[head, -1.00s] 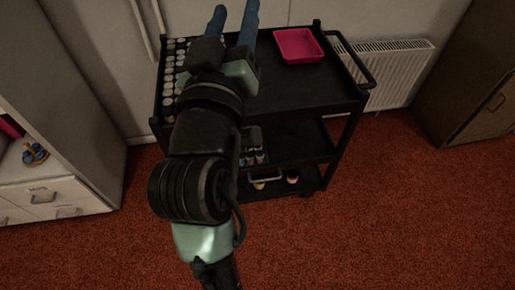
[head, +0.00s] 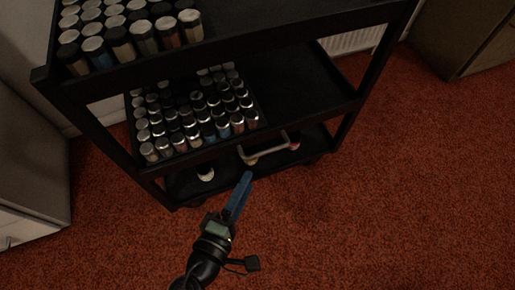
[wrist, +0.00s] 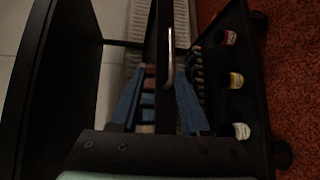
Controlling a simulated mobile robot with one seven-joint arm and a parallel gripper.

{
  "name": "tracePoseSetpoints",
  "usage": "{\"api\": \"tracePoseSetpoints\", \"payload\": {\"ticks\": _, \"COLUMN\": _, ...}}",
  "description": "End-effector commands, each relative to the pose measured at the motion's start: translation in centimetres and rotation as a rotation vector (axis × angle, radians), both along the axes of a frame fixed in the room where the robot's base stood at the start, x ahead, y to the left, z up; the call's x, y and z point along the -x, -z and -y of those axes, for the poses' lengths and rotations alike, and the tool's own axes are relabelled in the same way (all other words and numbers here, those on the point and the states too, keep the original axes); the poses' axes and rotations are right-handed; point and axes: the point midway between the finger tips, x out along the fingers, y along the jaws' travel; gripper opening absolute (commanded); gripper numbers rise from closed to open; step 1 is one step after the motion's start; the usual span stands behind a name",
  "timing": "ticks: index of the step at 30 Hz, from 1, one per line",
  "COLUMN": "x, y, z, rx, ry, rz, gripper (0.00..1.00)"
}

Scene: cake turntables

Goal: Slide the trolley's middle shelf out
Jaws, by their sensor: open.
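The black trolley's middle shelf (head: 305,85) is in the middle of the head view, level between the upper and lower shelves. A grey bar handle (head: 268,149) sits on its front edge; the handle also shows near the centre of the wrist view (wrist: 170,62). Many lidded jars (head: 190,120) fill the shelf's left part. My gripper (head: 246,176) is in front of the trolley, just below and short of the handle, its blue fingers seen nearly edge-on. In the wrist view my gripper (wrist: 163,75) is open and empty, with the handle ahead of the gap between its fingers.
The top shelf (head: 250,28) carries more jars at left. Several small bottles stand on the bottom shelf (head: 215,175), close below the handle. A white cabinet (head: 30,170) is at left and a brown one (head: 465,35) at right. Red carpet in front is clear.

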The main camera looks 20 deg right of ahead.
Motion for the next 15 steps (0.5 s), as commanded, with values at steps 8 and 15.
{"api": "tracePoseSetpoints", "payload": {"ticks": 8, "x": 0.9, "y": 2.7, "z": 0.1, "rx": 0.058, "ry": -0.007, "rz": -0.04, "gripper": 0.46}}
{"api": "tracePoseSetpoints", "payload": {"ticks": 15, "x": -2.2, "y": 3.3, "z": 3.1, "rx": 0.058, "ry": -0.004, "rz": -0.036, "gripper": 0.46}}
